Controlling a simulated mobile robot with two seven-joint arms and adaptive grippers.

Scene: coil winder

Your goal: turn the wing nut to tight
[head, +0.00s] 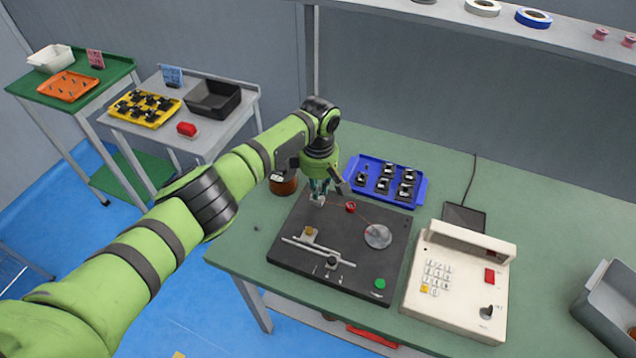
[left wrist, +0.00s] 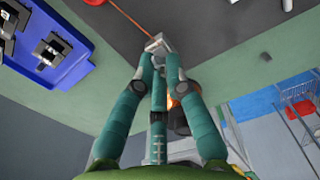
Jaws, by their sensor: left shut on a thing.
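My left gripper (head: 318,190) reaches down over the back left corner of the black winder plate (head: 285,222). Its fingers are closed around a small grey metal piece that looks like the wing nut, mostly hidden by the fingers in the head view. In the left wrist view, the fingertips of my left gripper (left wrist: 160,62) meet on this pale grey wing nut (left wrist: 157,43). Its exact angle and tightness cannot be told. A thin red wire runs from there to a red pulley (head: 350,207) and on to a clear disc (head: 377,236). My right gripper is out of view.
A copper-coloured spool (head: 284,186) stands just left of the gripper. A blue tray (head: 419,193) of black parts lies behind the plate. A cream keypad unit (head: 455,310) stands to the right, and a grey bin (head: 612,310) at the far right. Green table is free between these two.

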